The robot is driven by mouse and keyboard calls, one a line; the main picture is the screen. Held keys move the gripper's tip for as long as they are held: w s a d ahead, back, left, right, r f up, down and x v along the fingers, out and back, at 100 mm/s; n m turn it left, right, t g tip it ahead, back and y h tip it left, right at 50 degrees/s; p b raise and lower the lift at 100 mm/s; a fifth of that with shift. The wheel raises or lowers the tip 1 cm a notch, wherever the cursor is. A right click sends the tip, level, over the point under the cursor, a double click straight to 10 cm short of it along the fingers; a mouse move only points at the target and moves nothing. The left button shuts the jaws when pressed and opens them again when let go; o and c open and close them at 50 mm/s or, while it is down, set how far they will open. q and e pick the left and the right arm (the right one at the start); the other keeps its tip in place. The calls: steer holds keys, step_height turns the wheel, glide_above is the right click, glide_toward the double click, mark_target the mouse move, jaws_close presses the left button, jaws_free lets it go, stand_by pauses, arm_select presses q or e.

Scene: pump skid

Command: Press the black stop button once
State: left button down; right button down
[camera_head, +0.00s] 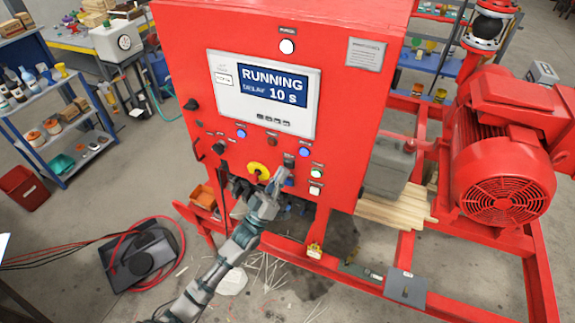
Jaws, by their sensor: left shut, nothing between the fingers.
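The red control cabinet (335,110) fills the middle, with its screen (262,93) reading "RUNNING" and "DELAY 10 s". My left gripper (277,180) is shut and empty in front of the lower panel, beside a yellow ring (259,168) that it partly covers. A small dark control (289,159) sits just above the fingertips; I cannot tell for sure whether it is the black stop button, or whether the fingers touch it. My right gripper is not in view.
Black knobs (191,104) and blue buttons (241,133) are close by on the panel. A red motor (505,150) stands right, above the red skid frame (450,290). Shelves (50,110) stand left.

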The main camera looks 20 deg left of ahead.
arm_select(q)
steer(key=shift+w, duration=0.3)
steer(key=shift+w, duration=0.45)
stand_by(0.6)
steer(key=shift+s, duration=0.1)
steer(key=shift+s+r, duration=0.1)
steer(key=shift+s, duration=0.7)
steer(key=s+p, duration=0.2)
steer(key=s, duration=0.3)
stand_by(0.3)
stand_by(0.6)
